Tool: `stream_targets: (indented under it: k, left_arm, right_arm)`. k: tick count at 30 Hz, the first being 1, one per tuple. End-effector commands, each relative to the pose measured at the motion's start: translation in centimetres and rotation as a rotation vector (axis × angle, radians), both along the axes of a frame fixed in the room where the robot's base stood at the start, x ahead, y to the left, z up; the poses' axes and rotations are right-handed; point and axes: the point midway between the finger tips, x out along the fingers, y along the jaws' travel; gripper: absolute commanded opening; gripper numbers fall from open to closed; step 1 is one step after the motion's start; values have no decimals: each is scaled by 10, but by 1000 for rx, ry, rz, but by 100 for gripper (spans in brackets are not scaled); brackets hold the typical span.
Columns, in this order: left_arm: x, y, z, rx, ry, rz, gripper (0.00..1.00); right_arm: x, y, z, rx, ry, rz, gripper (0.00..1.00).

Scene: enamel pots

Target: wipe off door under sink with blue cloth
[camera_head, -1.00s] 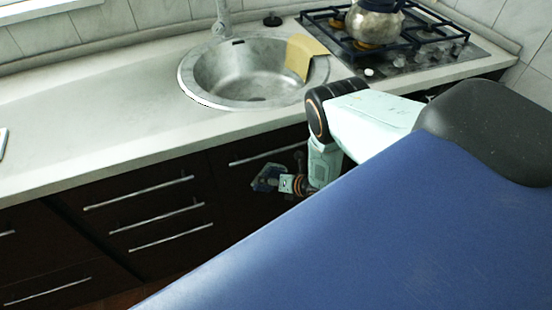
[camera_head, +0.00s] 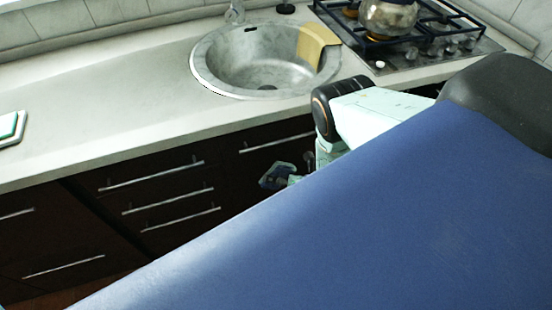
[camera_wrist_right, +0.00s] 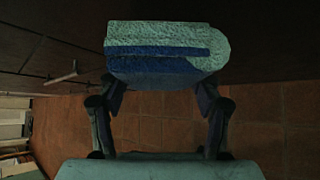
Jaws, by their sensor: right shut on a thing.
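The blue cloth (camera_wrist_right: 165,68) is a folded pad with pale and dark blue layers. My right gripper (camera_wrist_right: 160,92) is shut on it, with one finger at each side. In the head view the cloth (camera_head: 274,176) is small and dark, in front of the dark door under the sink (camera_head: 245,180), below its long metal handle. I cannot tell whether the cloth touches the door. My blue body hides most of my right wrist and the lower right of the door. My left gripper is not in view.
The round sink (camera_head: 215,78) is set in the pale countertop (camera_head: 110,110) above the door. Drawers with bar handles (camera_head: 168,202) are to the left. A stove (camera_head: 455,62) with a kettle (camera_head: 388,18) stands at the right. Tiled floor (camera_wrist_right: 265,125) shows in the wrist view.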

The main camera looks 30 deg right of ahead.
Motion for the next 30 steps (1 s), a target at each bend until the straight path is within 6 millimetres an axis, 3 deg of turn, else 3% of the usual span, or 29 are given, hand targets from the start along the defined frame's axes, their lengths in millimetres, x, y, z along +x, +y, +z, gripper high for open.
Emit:
stream_targets:
  k: [6,20,30]
  left_arm:
    - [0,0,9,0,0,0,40]
    - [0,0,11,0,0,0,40]
    - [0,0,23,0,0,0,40]
  right_arm:
    - [-16,4,1,0,3,1,29]
    - [-22,5,0,0,4,0,29]
    - [-46,12,1,0,3,1,29]
